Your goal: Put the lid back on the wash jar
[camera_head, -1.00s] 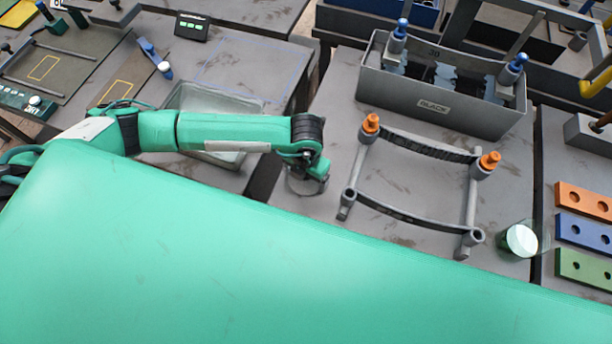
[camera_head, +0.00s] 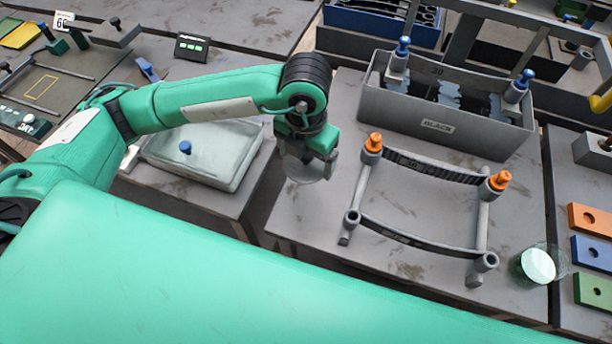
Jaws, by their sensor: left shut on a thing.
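My left gripper (camera_head: 312,158) points down over the left part of the middle table. It is shut on a clear round lid (camera_head: 306,174), which shows faintly under the fingers, close above the table top; I cannot tell whether it touches. The wash jar (camera_head: 538,264), a small clear jar with pale contents, stands open at the table's right edge, well to the right of the gripper. My right gripper is not in view.
A grey spring rack with orange caps (camera_head: 420,247) stands between gripper and jar. Behind it is a grey bin marked BLACK (camera_head: 437,126). A clear tray with a blue knob (camera_head: 205,165) is at left. Coloured blocks (camera_head: 592,253) lie at right.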

